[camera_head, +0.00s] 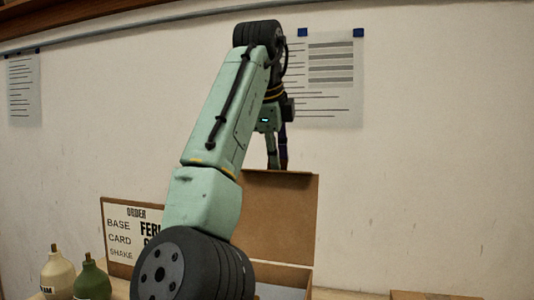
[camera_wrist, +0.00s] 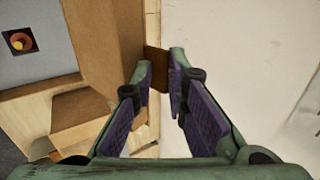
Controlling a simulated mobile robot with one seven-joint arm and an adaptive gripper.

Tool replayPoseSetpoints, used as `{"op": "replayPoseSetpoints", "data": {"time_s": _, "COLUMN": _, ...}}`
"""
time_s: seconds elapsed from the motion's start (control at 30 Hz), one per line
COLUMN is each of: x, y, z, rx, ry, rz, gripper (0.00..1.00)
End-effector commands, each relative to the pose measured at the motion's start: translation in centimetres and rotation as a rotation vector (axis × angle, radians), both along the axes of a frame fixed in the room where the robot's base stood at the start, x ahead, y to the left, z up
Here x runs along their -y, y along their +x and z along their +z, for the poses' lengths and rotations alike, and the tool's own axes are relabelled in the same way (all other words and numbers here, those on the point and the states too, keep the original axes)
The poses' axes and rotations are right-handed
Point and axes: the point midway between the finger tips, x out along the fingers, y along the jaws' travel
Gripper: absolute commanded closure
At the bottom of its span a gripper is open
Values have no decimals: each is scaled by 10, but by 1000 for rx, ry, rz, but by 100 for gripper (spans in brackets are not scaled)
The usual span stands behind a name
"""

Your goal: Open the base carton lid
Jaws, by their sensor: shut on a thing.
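The base carton (camera_head: 290,275) is brown cardboard, low behind my arm in the head view. Its lid (camera_head: 285,220) stands about upright against the wall side. My gripper (camera_head: 273,166) is at the lid's top edge. In the wrist view my gripper (camera_wrist: 161,66) has its purple-padded fingers on either side of a small brown tab (camera_wrist: 157,72) of the lid (camera_wrist: 110,45), and is shut on it. The carton's grey interior (camera_wrist: 50,60) shows at left, with a dark square and an orange round piece in it. My arm hides part of the carton in the head view.
An order board (camera_head: 119,225) stands left of the carton, partly behind my arm. A cream bottle (camera_head: 57,277) and a green bottle (camera_head: 92,281) stand at lower left. The wall (camera_head: 430,180) is close behind the lid, with paper sheets (camera_head: 335,80) on it.

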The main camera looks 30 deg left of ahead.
Motion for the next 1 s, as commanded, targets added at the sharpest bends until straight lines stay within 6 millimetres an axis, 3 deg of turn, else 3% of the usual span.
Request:
{"op": "replayPoseSetpoints", "data": {"time_s": 0.03, "x": -1, "y": -1, "z": -10, "rx": -28, "ry": -12, "rz": 4, "gripper": 100}}
{"op": "replayPoseSetpoints", "data": {"time_s": 0.57, "x": 3, "y": -1, "z": -11, "rx": -38, "ry": -13, "rz": 4, "gripper": 100}}
{"op": "replayPoseSetpoints", "data": {"time_s": 0.6, "x": 3, "y": -1, "z": -11, "rx": -38, "ry": -13, "rz": 4, "gripper": 85}}
{"op": "replayPoseSetpoints", "data": {"time_s": 0.73, "x": 3, "y": -1, "z": -11, "rx": -38, "ry": -13, "rz": 4, "gripper": 77}}
{"op": "replayPoseSetpoints", "data": {"time_s": 1.0, "x": 3, "y": -2, "z": -8, "rx": -33, "ry": -10, "rz": 3, "gripper": 75}}
